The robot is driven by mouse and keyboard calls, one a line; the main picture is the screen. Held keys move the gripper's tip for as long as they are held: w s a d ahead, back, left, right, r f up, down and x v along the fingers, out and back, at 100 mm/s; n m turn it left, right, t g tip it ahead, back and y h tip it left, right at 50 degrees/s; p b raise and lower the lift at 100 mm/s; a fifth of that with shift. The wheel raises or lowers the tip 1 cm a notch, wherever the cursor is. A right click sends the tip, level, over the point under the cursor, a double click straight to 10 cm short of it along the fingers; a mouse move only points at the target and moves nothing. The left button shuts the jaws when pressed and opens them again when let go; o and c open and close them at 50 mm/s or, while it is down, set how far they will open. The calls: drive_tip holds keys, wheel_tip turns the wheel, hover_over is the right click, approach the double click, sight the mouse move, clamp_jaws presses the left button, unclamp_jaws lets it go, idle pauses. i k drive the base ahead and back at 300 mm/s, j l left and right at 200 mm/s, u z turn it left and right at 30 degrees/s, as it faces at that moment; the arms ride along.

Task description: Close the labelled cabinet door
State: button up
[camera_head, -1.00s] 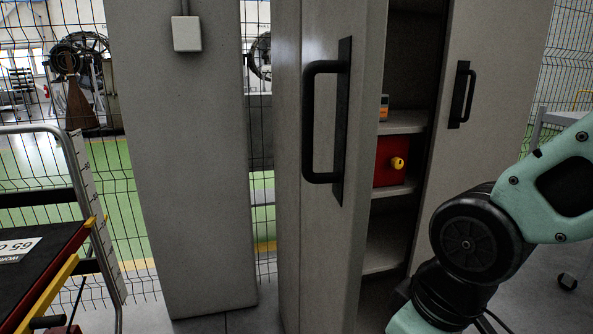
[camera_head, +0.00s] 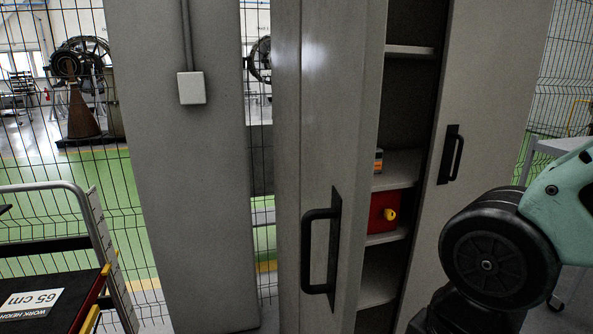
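The grey cabinet (camera_head: 375,120) stands in the middle right of the head view. Its left door (camera_head: 340,95) is swung open toward me and has a black bar handle (camera_head: 310,250). Its right door (camera_head: 480,95) has a smaller black handle (camera_head: 451,155) and looks nearly flat with the front. I cannot read any label on either door. Between the doors, shelves show a red box with a yellow knob (camera_head: 384,212) and a small orange-grey item (camera_head: 378,161). My gripper is out of view; only my arm links show at lower right, in front of the right door.
A grey pillar (camera_head: 190,180) with a white box stands left of the cabinet. At lower left is a work platform (camera_head: 50,290) with a metal rail and a "65 cm" sign. A wire fence (camera_head: 150,150) runs behind. A pale table (camera_head: 560,147) is at far right.

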sight(343, 42)
drive_tip(key=k+j+u, duration=0.1)
drive_tip(key=j+u, duration=0.85)
drive_tip(key=j, duration=0.15)
